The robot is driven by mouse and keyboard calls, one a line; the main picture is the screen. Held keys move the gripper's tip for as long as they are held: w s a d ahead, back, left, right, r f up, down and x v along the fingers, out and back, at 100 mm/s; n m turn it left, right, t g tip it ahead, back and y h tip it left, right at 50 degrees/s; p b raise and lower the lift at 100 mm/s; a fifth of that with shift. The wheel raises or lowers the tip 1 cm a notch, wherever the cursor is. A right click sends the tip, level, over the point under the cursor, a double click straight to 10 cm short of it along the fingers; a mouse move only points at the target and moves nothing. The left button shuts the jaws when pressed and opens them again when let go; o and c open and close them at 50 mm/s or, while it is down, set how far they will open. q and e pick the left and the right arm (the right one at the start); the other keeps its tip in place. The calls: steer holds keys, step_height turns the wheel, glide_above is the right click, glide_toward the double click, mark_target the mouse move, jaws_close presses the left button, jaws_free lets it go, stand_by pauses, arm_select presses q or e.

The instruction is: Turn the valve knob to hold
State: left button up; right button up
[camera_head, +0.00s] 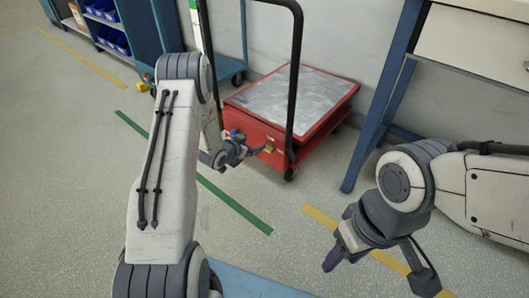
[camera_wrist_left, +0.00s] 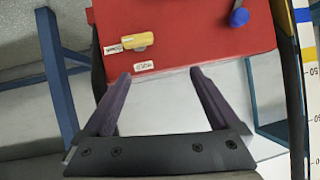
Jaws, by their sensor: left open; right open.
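The yellow valve knob (camera_wrist_left: 137,40) is on the red panel (camera_wrist_left: 200,40) in the left wrist view, its bar lying nearly level in the picture. One white label touches or nearly touches its left end and another sits below right; their words are too small to read. The knob also shows in the head view (camera_head: 269,148), on the red cart's front. My left gripper (camera_wrist_left: 160,73) is open and empty, its fingertips below the knob in the wrist view and apart from it. My right gripper (camera_head: 332,261) hangs above the floor at lower right, far from the cart.
A blue knob (camera_wrist_left: 239,17) is on the same panel, to the right. The cart has a metal top (camera_head: 293,98) and a black handle (camera_head: 296,70). A blue-legged bench (camera_head: 375,120) stands right, blue shelving (camera_head: 108,25) back left.

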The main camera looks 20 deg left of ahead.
mark_target(266, 150)
arm_select(q)
steer(key=s+f+t+h, duration=0.4)
steer(key=f+t, duration=0.1)
steer(key=f, duration=0.3)
steer(key=b+x, duration=0.5)
steer(key=x, duration=0.3)
steer(key=shift+d+f, duration=0.15)
steer(key=shift+d, duration=0.05)
steer(key=shift+w+d, duration=0.25)
steer(key=shift+w, duration=0.35)
steer(key=c, duration=1.4)
